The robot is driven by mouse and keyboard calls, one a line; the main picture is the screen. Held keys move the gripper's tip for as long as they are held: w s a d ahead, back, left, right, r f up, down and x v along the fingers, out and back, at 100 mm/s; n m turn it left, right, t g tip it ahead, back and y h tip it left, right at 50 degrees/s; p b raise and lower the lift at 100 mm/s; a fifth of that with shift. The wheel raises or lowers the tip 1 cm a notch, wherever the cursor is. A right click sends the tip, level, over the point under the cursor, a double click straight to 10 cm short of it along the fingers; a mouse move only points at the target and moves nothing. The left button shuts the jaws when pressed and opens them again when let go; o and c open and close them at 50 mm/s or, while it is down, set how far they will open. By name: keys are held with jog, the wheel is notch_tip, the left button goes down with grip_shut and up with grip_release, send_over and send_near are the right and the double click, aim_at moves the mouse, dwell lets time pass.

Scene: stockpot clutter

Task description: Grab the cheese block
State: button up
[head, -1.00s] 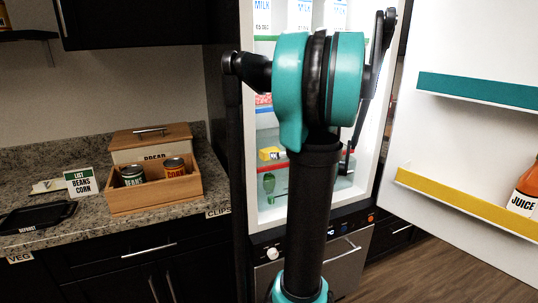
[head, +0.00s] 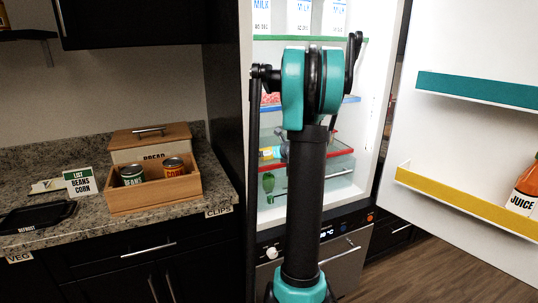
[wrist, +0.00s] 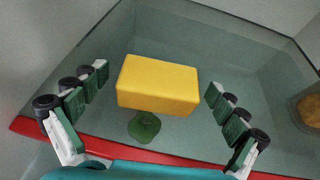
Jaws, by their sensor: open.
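The cheese block (wrist: 158,84) is a yellow block lying on a clear glass shelf in the fridge, seen in the wrist view between my fingers. In the head view only a yellow bit of it (head: 267,154) shows left of my arm, the rest hidden. My gripper (wrist: 157,90) is open, with one finger on each side of the block and gaps between the pads and the block. I cannot tell from the wrist view how far above or in front of the block the fingers are.
The glass shelf has a red front edge (wrist: 95,144). A green item (wrist: 144,126) shows below the glass. A brownish round item (wrist: 309,110) sits at the right. Milk cartons (head: 298,16) stand on the upper shelf.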

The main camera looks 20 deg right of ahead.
jog(key=shift+w+f, duration=0.15)
jog(key=shift+w, duration=0.2)
jog(key=c, duration=1.4)
